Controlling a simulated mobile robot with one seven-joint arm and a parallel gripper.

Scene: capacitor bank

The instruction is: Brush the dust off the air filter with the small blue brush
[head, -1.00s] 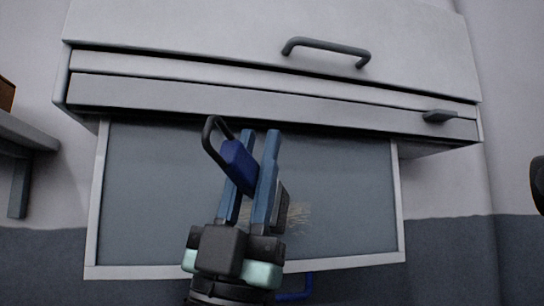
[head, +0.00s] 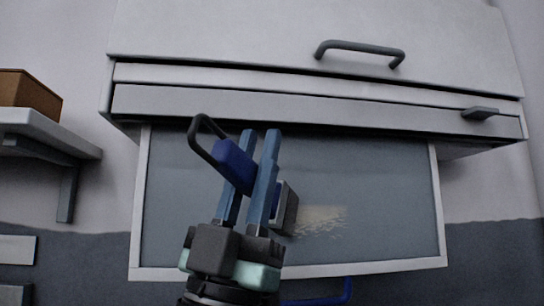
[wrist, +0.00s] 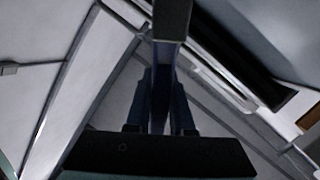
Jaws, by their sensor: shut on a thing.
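The air filter appears to be the grey panel in a pale frame (head: 400,200) under the cabinet. A tan, streaky dust patch (head: 320,221) lies on its lower middle. My gripper (head: 262,135) is in front of the panel's left half, its two blue fingers shut on the small blue brush (head: 236,162). The brush's dark loop sticks out to the left, and its grey head (head: 288,208) shows right of the fingers, just left of the dust. I cannot tell whether the head touches the panel.
The cabinet's pale front (head: 240,35) with a dark bar handle (head: 360,49) overhangs the panel. A small dark latch (head: 480,113) is at its right. A wall shelf (head: 45,132) holding a brown box (head: 28,92) is at left. A blue handle (head: 330,294) shows below the panel.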

